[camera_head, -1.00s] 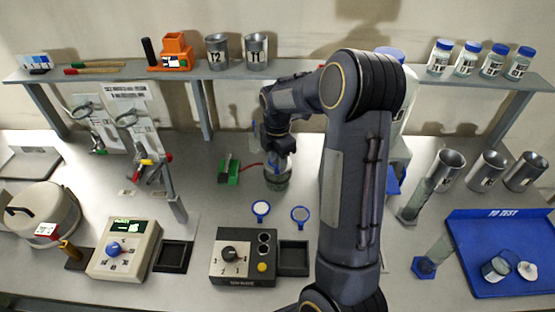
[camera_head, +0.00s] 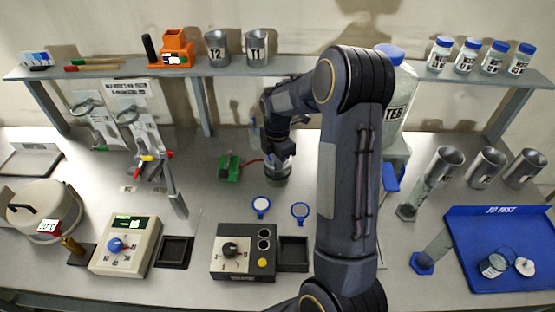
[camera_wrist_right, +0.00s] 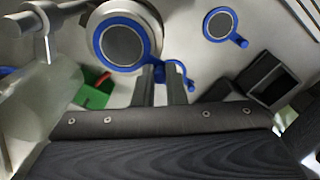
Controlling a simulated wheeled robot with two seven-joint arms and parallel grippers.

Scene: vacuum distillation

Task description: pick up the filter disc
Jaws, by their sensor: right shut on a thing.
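A filter disc (camera_wrist_right: 123,42), a blue ring with a grey mesh face, shows large in the right wrist view, with a grey round rim behind it. My right gripper (camera_wrist_right: 162,76) is shut on its short blue handle. Two blue-ringed discs lie on the bench, a left one (camera_head: 261,205) and a right one (camera_head: 300,210). Another small disc (camera_wrist_right: 220,24) shows in the wrist view. My left gripper is out of view.
A green block (camera_head: 230,168) stands left of the gripper. A black control box (camera_head: 244,251) is in front of the discs. A blue tray (camera_head: 465,232) and metal cups (camera_head: 487,168) are at the right. The shelf (camera_head: 330,73) runs behind.

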